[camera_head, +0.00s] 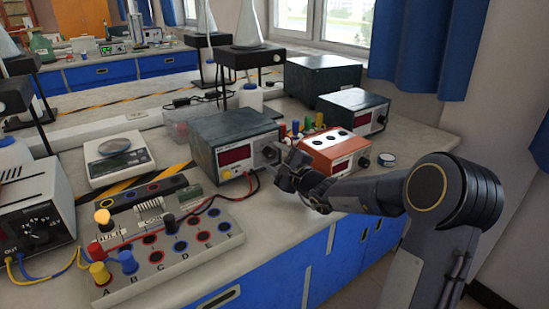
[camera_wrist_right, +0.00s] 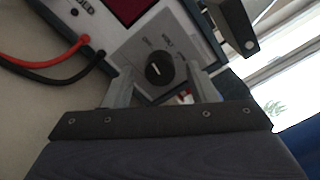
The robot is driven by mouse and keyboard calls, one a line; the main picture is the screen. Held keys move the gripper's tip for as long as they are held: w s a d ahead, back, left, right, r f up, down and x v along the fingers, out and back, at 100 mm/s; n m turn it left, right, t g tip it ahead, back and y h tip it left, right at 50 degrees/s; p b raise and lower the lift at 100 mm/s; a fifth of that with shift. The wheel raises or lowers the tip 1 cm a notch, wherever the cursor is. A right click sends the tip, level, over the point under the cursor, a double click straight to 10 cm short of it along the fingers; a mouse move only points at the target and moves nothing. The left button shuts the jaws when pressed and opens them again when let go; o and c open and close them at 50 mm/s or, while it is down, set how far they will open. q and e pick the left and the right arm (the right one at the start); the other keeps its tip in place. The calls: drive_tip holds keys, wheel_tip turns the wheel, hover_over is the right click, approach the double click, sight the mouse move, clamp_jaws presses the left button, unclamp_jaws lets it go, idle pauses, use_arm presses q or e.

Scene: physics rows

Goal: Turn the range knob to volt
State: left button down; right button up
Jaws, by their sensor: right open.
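The meter (camera_head: 218,134) is a dark grey box with a red display, standing on the bench in the head view. Its round black range knob (camera_wrist_right: 159,69) sits on a grey plate on the meter's front, with printed labels around it. One label beside the knob seems to read VOLT; the white pointer mark is too small to read surely. My right gripper (camera_wrist_right: 164,88) is open, its two fingers apart on either side of the knob plate's lower part, the knob between and just beyond their tips. In the head view my right gripper (camera_head: 284,172) partly hides the meter's right front. My left gripper is out of view.
Red and black leads (camera_wrist_right: 48,50) run from the meter's front. An orange box (camera_head: 338,149) stands close to the right of my gripper. A panel with colored sockets (camera_head: 165,235) lies in front, and a scale (camera_head: 118,155) stands to the left.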

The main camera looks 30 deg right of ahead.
drive_tip(key=shift+w, duration=0.35)
drive_tip(key=c, duration=1)
